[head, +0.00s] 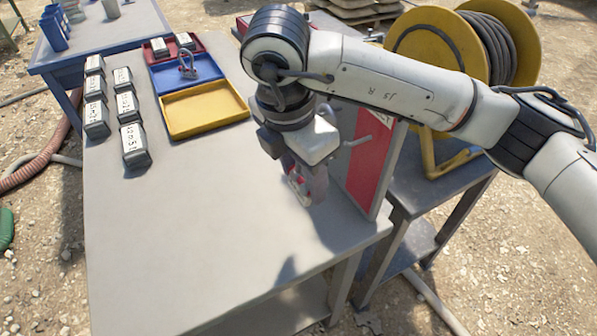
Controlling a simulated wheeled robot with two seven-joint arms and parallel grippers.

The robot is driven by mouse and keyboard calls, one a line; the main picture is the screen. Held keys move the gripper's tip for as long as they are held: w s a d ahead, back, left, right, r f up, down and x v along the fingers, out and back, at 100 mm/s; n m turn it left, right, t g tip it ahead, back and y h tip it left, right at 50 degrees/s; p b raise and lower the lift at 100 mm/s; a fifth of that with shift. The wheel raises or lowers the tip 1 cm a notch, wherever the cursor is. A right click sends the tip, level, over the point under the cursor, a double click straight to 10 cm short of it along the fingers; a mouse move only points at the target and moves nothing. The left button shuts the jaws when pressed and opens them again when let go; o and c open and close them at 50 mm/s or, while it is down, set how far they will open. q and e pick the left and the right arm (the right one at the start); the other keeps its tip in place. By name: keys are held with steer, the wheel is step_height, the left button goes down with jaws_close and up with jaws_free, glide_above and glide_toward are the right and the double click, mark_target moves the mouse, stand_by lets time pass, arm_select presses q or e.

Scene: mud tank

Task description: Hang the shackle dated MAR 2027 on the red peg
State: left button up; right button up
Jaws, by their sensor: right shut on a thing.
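My right gripper (308,180) points down over the table near the board and is shut on a small shackle (298,190), which shows red and pale metal parts. The jaws partly hide it, and no date can be read on it. An upright board (365,178) with a red face stands at the table's right edge, beside and behind the gripper. A pale peg (357,142) sticks out of it to the left. My arm covers much of the board, and I cannot make out a red peg. Another shackle (188,68) stands in the blue tray (207,66). My left gripper is not in view.
A yellow tray (240,103) and a red tray (158,54) lie beside the blue one. Several dark labelled blocks (134,146) stand at left on the grey table (190,220). A yellow hose reel (428,45) is behind my arm. The table's front is clear.

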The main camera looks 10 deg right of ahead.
steer(key=w+d+f+b, duration=0.1)
steer(key=w+d+f, duration=0.1)
steer(key=d, duration=0.6)
steer(key=shift+w+d, duration=0.15)
steer(key=shift+w, duration=0.35)
stand_by(0.4)
steer(key=shift+r, duration=0.1)
stand_by(0.5)
steer(key=o, duration=1.3)
steer(key=shift+c, duration=0.2)
